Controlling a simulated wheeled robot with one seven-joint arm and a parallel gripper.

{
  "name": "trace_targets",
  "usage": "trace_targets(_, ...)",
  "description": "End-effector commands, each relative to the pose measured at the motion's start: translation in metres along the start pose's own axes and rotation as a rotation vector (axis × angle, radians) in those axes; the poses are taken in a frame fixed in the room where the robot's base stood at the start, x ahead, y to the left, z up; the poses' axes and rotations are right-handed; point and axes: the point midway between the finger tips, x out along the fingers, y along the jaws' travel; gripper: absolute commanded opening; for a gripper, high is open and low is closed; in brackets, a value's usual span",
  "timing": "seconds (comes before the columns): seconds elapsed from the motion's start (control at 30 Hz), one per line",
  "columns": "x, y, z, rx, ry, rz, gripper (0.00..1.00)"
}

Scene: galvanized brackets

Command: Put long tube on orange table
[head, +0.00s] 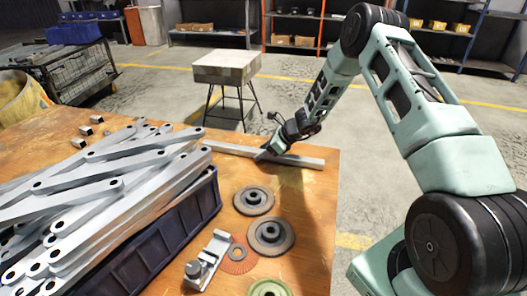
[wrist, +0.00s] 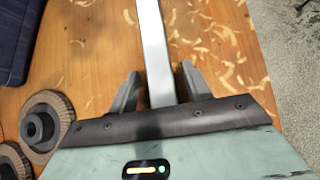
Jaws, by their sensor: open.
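The long tube (head: 225,149) is a grey square metal bar lying flat on the orange table (head: 318,200), near its far edge. My gripper (head: 270,150) is down at the tube, toward its right part. In the wrist view the tube (wrist: 153,45) runs between the two open fingers of my gripper (wrist: 157,85), with a visible gap on each side. The tube's end under the gripper body is hidden in the wrist view. The wooden table top (wrist: 90,70) shows around it.
A dark blue crate (head: 150,262) piled with galvanized brackets (head: 90,200) fills the table's left. Grinding discs (head: 253,200), a clamp-like metal tool (head: 207,262) and small metal pieces (head: 85,131) lie nearby. A stool (head: 226,70) stands beyond the table.

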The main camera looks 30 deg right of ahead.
Motion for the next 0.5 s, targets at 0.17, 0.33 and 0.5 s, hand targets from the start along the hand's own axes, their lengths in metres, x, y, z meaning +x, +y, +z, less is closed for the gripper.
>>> trace_targets(0.17,-0.017,-0.001,0.003,0.001,0.0,-0.002,0.49)
trace_targets(0.33,-0.053,-0.001,0.004,0.002,0.0,-0.004,0.49)
trace_targets(0.5,-0.088,-0.001,0.004,0.002,0.0,-0.002,0.49)
